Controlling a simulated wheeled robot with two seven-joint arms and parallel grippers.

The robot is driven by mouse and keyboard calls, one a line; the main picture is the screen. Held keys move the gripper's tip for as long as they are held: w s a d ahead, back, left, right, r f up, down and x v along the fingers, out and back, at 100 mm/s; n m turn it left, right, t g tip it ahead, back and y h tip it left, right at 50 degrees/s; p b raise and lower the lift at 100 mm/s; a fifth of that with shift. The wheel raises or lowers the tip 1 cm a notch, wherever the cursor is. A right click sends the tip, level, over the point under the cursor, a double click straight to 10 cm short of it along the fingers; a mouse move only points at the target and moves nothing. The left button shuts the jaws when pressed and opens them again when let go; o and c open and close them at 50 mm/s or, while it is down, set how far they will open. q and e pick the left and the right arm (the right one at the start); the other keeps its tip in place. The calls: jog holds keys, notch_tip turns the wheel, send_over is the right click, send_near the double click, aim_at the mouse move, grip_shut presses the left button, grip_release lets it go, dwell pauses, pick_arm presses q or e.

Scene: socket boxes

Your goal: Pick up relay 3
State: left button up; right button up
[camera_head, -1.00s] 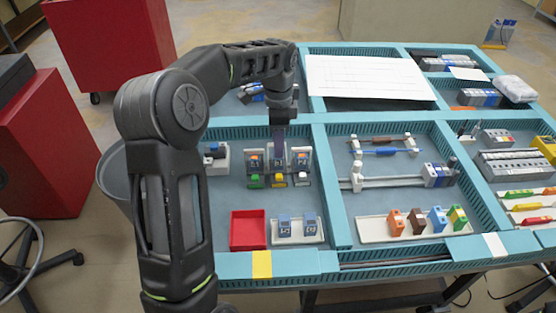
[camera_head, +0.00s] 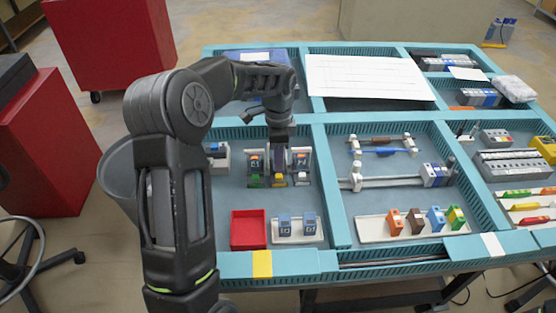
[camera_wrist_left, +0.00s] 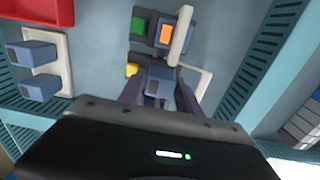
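My left gripper (camera_head: 278,172) points down at the middle of the row of relay sockets in the front left compartment. In the left wrist view its two fingers (camera_wrist_left: 163,92) stand on either side of a blue-grey relay (camera_wrist_left: 163,78). I cannot tell whether they touch it. In the head view the gripper hides this middle relay. One relay (camera_head: 255,161) sits to its left and another (camera_head: 300,161) to its right. Two more blue relays (camera_head: 284,224) (camera_head: 309,221) stand on a white tray (camera_head: 298,238). Relay numbers are not readable. My right gripper is not in view.
A red bin (camera_head: 248,230) stands left of the white tray. A grey block (camera_head: 217,158) is left of the sockets. In the wrist view a pale lever (camera_wrist_left: 181,36) rises close by the fingers. Teal dividers (camera_head: 330,190) bound the compartment.

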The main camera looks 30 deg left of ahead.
pick_arm(q)
grip_shut()
dwell(0.5)
